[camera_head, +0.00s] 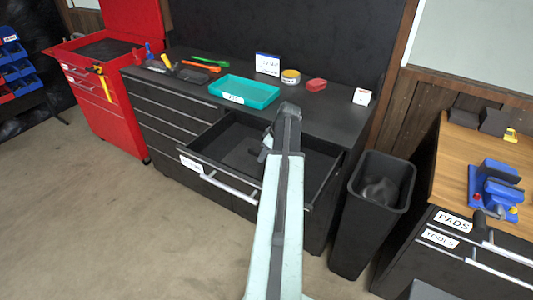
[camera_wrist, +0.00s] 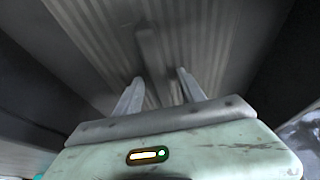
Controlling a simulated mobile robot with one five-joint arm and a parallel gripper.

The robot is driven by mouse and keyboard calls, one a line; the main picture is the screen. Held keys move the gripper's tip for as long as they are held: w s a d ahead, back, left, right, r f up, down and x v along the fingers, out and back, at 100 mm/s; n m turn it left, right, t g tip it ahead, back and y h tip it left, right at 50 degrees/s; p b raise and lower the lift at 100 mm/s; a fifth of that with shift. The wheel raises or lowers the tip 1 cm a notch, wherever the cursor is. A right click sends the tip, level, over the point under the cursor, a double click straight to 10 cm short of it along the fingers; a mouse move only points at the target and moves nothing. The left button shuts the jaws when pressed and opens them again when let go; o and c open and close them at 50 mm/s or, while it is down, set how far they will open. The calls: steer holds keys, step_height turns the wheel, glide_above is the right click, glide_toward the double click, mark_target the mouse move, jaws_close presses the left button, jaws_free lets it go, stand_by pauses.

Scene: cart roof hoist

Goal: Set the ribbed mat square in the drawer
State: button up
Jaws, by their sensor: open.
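The open drawer (camera_head: 195,153) juts out from the dark cabinet, with a white label and a bar handle on its front. In the wrist view the ribbed mat (camera_wrist: 95,45) lies under my gripper (camera_wrist: 158,76), a grey sheet with pale parallel ribs. A darker raised bar (camera_wrist: 148,50) on it lies between my two fingers, which are apart and hold nothing. In the head view my gripper (camera_head: 265,148) is down inside the drawer, and my arm hides the drawer's right part. The mat's edges are too dark there to tell whether it lies square.
A teal tray (camera_head: 245,91), a yellow-banded roll (camera_head: 290,77), a red item (camera_head: 316,85) and several tools stand on the cabinet top. A black bin (camera_head: 357,215) stands right of the drawer, beside a wooden-topped bench (camera_head: 455,165). Open floor (camera_head: 110,220) lies in front.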

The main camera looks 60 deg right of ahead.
steer(key=p+v, duration=0.7)
steer(key=v, duration=0.1)
steer(key=shift+f, duration=0.1)
